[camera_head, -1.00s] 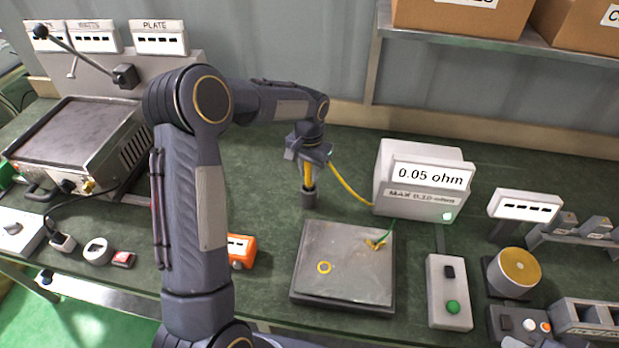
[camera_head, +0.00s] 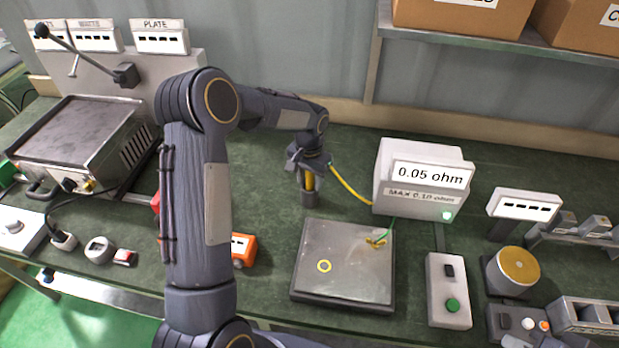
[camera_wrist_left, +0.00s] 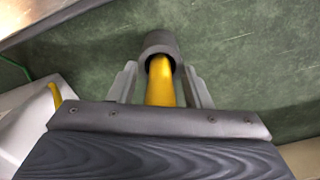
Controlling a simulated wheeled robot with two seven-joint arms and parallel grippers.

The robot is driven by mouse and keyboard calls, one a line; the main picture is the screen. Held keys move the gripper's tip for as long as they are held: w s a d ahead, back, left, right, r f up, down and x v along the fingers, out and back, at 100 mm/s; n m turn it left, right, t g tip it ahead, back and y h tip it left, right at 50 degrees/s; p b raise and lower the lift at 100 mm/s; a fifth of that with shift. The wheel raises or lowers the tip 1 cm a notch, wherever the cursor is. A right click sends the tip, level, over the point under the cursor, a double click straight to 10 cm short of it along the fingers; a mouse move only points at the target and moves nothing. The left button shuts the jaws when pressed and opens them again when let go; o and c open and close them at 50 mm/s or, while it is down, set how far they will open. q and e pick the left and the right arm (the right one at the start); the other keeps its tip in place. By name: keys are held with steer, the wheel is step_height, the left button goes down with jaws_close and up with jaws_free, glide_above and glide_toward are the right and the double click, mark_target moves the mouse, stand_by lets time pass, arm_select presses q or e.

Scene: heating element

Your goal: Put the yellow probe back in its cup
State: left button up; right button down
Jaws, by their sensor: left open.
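The yellow probe (camera_head: 310,182) stands with its lower end in the grey cup (camera_head: 309,198), behind the grey metal plate. The wrist view shows the probe (camera_wrist_left: 160,85) running into the round mouth of the cup (camera_wrist_left: 161,43). My left gripper (camera_head: 309,170) is right above the cup. In the wrist view its two fingers (camera_wrist_left: 158,88) lie on either side of the probe, with gaps between them and it. It is open. A yellow cable (camera_head: 350,184) runs from the probe to the white meter box reading 0.05 ohm (camera_head: 425,180). My right gripper is not in view.
The metal plate (camera_head: 345,265) with a yellow ring mark and a green-wired clip stands in front of the cup. An orange device (camera_head: 243,249) lies to its left. A switch box (camera_head: 449,290) stands to its right. Green bench top is free left of the cup.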

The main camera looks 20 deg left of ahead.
arm_select(q)
steer(key=shift+r+p, duration=0.3)
step_height(320, 180, up, 10)
steer(key=shift+r+b, duration=0.25)
steer(key=shift+b, duration=0.6)
steer(key=shift+s+r, duration=0.1)
steer(key=shift+r, duration=0.6)
steer(key=s+d+r+n+t+h, duration=0.15)
steer(key=s+r, duration=0.25)
steer(key=s, duration=0.7)
steer(key=s+r+n+t+h, duration=0.15)
steer(key=s+r, duration=0.25)
steer(key=s, duration=0.7)
steer(key=s+d+f+t, duration=0.2)
steer(key=s+d+f, duration=0.2)
steer(key=s, duration=0.4)
steer(key=shift+s+f+t+h, duration=0.15)
steer(key=shift+s+t+h, duration=0.15)
steer(key=shift+h, duration=0.1)
